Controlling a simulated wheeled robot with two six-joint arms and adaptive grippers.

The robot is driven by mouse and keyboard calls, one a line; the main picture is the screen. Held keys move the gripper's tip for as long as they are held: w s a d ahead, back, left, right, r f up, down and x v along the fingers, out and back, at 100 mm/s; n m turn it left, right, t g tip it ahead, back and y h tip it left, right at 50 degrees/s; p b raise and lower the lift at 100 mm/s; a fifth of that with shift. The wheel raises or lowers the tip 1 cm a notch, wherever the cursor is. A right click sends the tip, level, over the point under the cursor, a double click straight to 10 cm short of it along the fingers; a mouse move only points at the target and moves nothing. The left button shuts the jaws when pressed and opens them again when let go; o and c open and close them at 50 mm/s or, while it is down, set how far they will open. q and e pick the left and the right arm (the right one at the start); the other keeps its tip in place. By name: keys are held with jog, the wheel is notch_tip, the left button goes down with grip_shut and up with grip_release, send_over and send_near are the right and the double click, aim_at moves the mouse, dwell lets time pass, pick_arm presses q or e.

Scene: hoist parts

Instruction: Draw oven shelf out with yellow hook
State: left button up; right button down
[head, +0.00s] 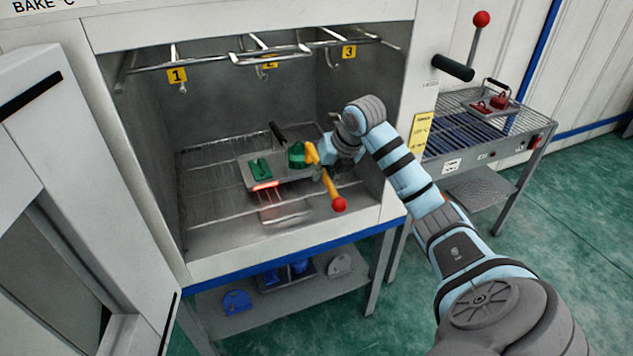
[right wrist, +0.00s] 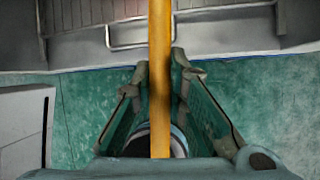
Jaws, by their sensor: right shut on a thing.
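The oven (head: 260,90) stands with its door (head: 40,180) swung open at the left. Inside is a wire oven shelf (head: 200,205) bearing a grey tray (head: 290,172) with green parts. The yellow hook (head: 328,184), a bar with a red ball at its lower end, is in my right gripper (head: 326,166) in the oven's right part. In the right wrist view the yellow bar (right wrist: 160,60) runs between the fingers of the gripper (right wrist: 162,78), which is shut on it. A metal loop (right wrist: 138,36) shows behind the bar; I cannot tell whether they touch. My left gripper is out of view.
Numbered hanging hooks (head: 270,58) line the oven's top. A wire-topped table (head: 450,135) with red parts stands to the right. A lower shelf (head: 310,290) under the oven holds blue and grey parts. The oven's right wall is close to my right arm.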

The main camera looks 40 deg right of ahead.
pick_arm(q)
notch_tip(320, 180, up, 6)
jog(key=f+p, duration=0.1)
jog(key=p, duration=0.4)
pick_arm(e)
jog(key=s+a+f+n+t, duration=0.25)
jog(key=s+a+f, duration=0.55)
jog(key=s, duration=0.5)
jog(key=w+d+f+b, duration=0.2)
jog(key=w+d+b, duration=0.1)
jog(key=w+b, duration=0.8)
pick_arm(q)
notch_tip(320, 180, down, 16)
jog(key=b, duration=0.5)
jog(key=shift+b, duration=0.4)
pick_arm(e)
notch_tip(320, 180, down, 8)
jog(key=shift+w+a+y, duration=0.15)
jog(key=shift+w+y, duration=0.25)
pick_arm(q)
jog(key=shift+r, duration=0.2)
pick_arm(e)
jog(key=shift+s, duration=0.15)
